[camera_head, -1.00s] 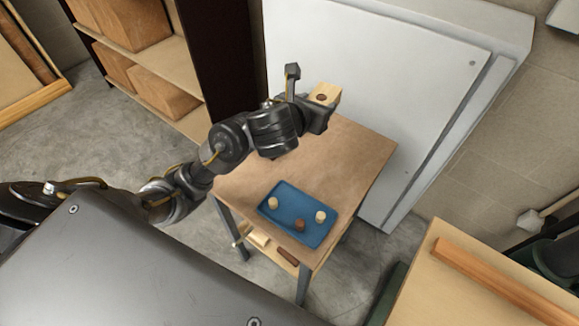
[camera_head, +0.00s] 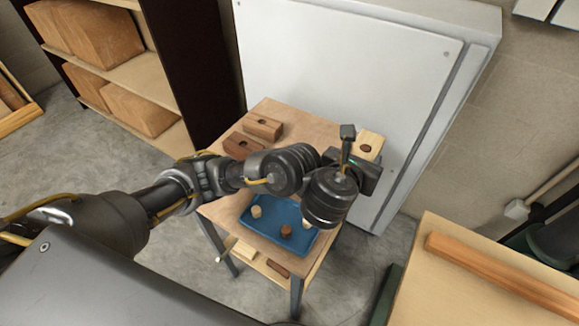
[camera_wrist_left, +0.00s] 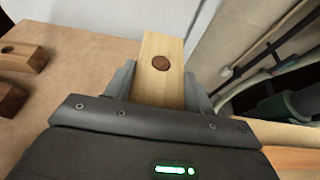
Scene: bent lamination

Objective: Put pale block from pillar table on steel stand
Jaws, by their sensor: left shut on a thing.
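My left gripper (camera_head: 366,161) is shut on a pale block (camera_head: 371,144) with a dark round spot on its top. In the left wrist view the pale block (camera_wrist_left: 160,58) sits between the two fingers (camera_wrist_left: 161,85). The gripper holds it over the right side of the brown-topped table (camera_head: 290,112); the gap below the block is hard to judge. I cannot make out a steel stand for certain. My right gripper is not in view.
A blue tray (camera_head: 262,228) with small pegs is nearer, partly under my arm. A wooden bench (camera_head: 480,262) stands at right, a white panel (camera_head: 330,60) behind.

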